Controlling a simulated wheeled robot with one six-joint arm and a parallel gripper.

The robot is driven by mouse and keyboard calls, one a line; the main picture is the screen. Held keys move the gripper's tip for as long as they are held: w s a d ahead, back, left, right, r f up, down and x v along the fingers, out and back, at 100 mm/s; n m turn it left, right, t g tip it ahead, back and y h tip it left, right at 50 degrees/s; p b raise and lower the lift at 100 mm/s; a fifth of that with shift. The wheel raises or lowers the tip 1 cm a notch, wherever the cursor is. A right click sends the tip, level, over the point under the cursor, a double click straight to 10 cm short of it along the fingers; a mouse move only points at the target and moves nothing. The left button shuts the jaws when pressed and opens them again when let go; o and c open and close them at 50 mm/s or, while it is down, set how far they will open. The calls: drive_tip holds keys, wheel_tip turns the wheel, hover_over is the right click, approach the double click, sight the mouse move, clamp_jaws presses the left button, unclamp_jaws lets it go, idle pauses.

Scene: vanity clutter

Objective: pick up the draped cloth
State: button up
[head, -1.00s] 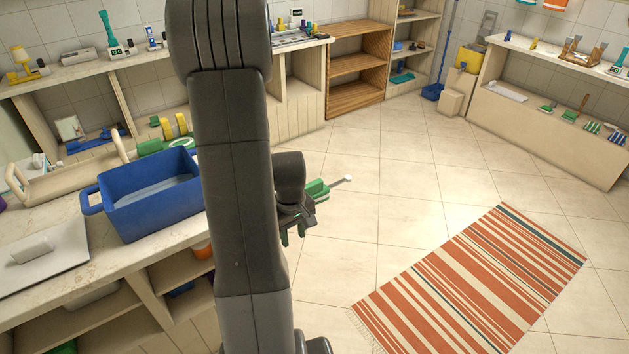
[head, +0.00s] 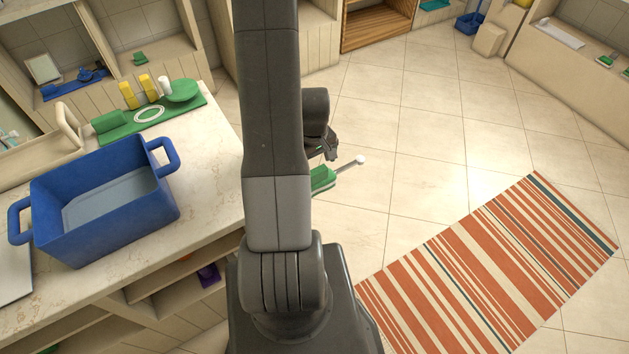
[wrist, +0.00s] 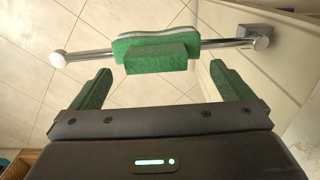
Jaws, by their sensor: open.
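The draped cloth (wrist: 152,50) is green with a pale edge and hangs over a chrome rail (wrist: 215,42). The rail has a round white end at left and a square mount on the counter side at right. In the head view the cloth (head: 322,179) is partly hidden behind my arm. My gripper (wrist: 161,70) is open and empty. Its two green fingers point toward the cloth, one to each side of its width, with the cloth just beyond the fingertips. In the head view the gripper (head: 322,150) is mostly hidden by my arm.
A blue tub (head: 105,215) stands on the counter (head: 215,150) at left. Behind it a green mat (head: 125,125) holds yellow items, a green dish and a white ring. A striped rug (head: 490,260) lies on the tiled floor at right. The floor around the rail's free end is clear.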

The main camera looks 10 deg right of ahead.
sight(314, 172)
drive_tip(key=shift+w+d+f+p, duration=0.1)
drive_tip(key=shift+w+f+p, duration=0.15)
drive_tip(key=shift+f, duration=1.2)
drive_tip(key=shift+w+d+f+p, duration=0.1)
drive_tip(key=shift+w+f, duration=0.1)
drive_tip(key=shift+f, duration=1.25)
drive_tip(key=c, duration=1)
